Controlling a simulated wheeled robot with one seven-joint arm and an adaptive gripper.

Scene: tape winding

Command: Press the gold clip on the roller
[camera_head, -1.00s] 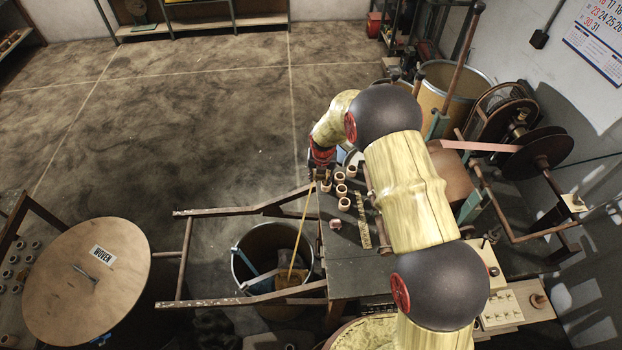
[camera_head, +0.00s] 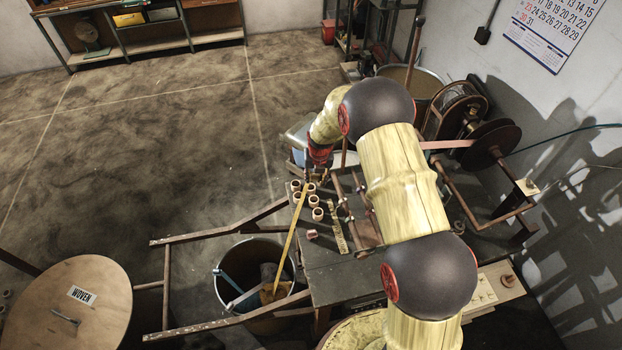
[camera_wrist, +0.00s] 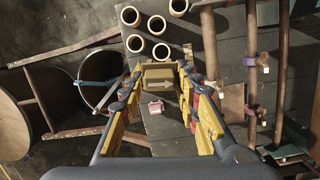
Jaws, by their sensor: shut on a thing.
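My gripper (camera_head: 318,178) is over the workbench, by a group of copper-coloured rings. In the wrist view its two yellow-sided fingers (camera_wrist: 160,92) are shut on a gold-brown block with an arrow on its face, seemingly the gold clip (camera_wrist: 158,76). A yellow strip (camera_head: 289,240) runs from near my gripper down to the round bin (camera_head: 235,262). Rods of a rusty frame (camera_head: 362,205) stand right of my gripper, apart from it; I cannot tell which one is the roller.
Several copper-coloured rings (camera_head: 318,214) stand on the bench (camera_head: 340,285). A small pink-copper piece (camera_wrist: 155,107) lies there too. Right of my arm is a machine with a dark reel (camera_head: 490,147) and pink band. A round lid marked WOVEN (camera_head: 95,320) is at lower left.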

